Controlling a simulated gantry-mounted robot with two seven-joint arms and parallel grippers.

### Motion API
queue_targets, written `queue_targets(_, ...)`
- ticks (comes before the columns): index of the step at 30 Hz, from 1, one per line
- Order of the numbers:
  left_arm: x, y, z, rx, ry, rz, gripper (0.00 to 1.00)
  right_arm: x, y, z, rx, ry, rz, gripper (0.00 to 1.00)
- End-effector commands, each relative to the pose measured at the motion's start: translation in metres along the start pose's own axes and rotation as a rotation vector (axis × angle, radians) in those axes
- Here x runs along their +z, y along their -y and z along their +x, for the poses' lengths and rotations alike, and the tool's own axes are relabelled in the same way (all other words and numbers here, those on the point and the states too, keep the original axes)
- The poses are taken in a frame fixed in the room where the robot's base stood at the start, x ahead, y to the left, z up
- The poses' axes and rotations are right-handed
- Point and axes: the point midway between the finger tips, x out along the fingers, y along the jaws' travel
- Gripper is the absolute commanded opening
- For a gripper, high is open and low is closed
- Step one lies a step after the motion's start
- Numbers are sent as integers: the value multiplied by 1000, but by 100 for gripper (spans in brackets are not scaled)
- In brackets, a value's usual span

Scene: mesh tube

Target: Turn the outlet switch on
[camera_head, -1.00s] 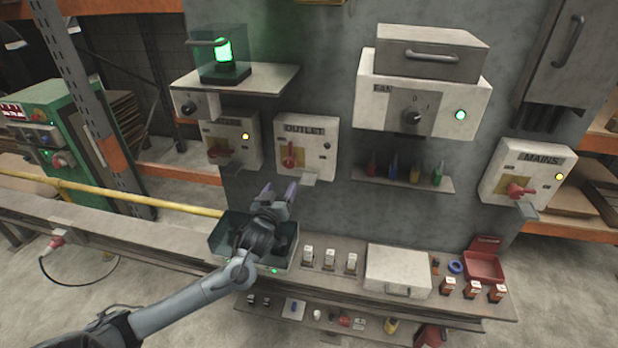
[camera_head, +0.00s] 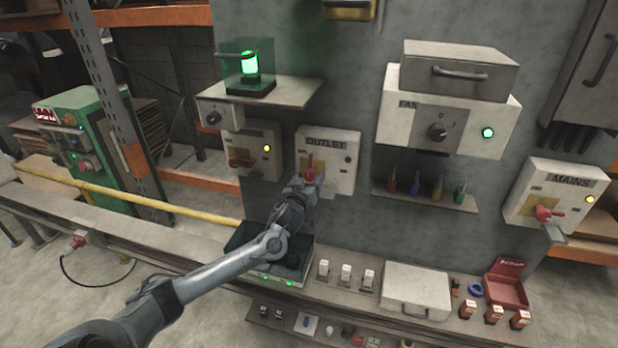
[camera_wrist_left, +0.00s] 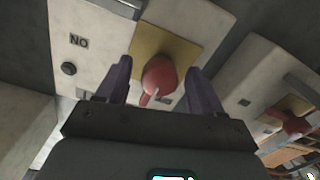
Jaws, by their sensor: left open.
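The outlet box (camera_head: 340,165) is a white panel labelled OUTLET on the grey wall, with a red rotary switch (camera_head: 309,166) on a yellow plate. No lit lamp shows on it. In the left wrist view the red switch knob (camera_wrist_left: 159,75) sits between the two fingers, in front of the yellow plate (camera_wrist_left: 178,50). My left gripper (camera_head: 304,184) is open just below the switch, its purple fingers on either side of the knob in the wrist view (camera_wrist_left: 162,85). I cannot tell whether they touch it. My right gripper is not in view.
A neighbouring box (camera_head: 257,150) with a red switch and yellow lamp is left of the outlet box. The fan box (camera_head: 470,115) and mains box (camera_head: 520,195) are to the right. A dark open bin (camera_head: 300,268) stands below my gripper.

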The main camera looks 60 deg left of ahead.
Motion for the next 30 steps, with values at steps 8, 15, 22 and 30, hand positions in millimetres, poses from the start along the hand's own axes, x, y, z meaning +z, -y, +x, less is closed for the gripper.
queue_targets(8, 0, 0, 7, 1, -1, 1, 67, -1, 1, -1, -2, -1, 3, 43)
queue_targets(15, 0, 0, 7, 1, -1, 1, 55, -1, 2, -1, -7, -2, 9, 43)
queue_targets(22, 0, 0, 7, 1, 0, 1, 20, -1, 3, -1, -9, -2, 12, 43)
queue_targets(30, 0, 0, 7, 1, 0, 15, 13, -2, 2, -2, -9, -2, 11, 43)
